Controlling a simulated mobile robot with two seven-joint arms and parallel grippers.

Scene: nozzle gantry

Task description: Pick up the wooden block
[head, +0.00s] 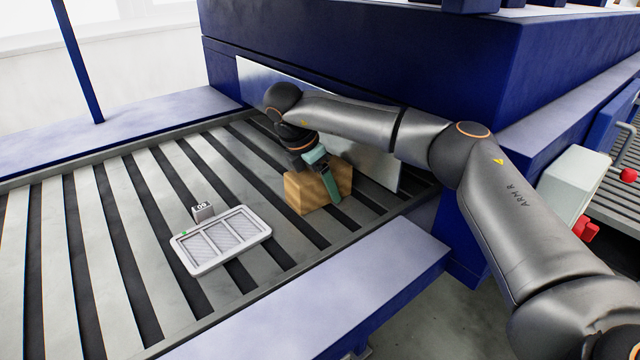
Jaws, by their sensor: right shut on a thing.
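The wooden block (313,193) is light brown and stands on the slatted conveyor bed in the head view, right of the middle of the bed. My right gripper (328,184) reaches down to it from above and is shut on it. One green finger lies against the block's near face; the other finger is hidden behind the block. I cannot tell whether the block is lifted off the slats. My left gripper is not in view.
A pale tray (220,240) with several compartments lies on the slats (110,250), with a small grey numbered block (203,211) behind it. A blue gantry beam (400,60) and a metal plate (260,85) stand behind my right arm. The left slats are clear.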

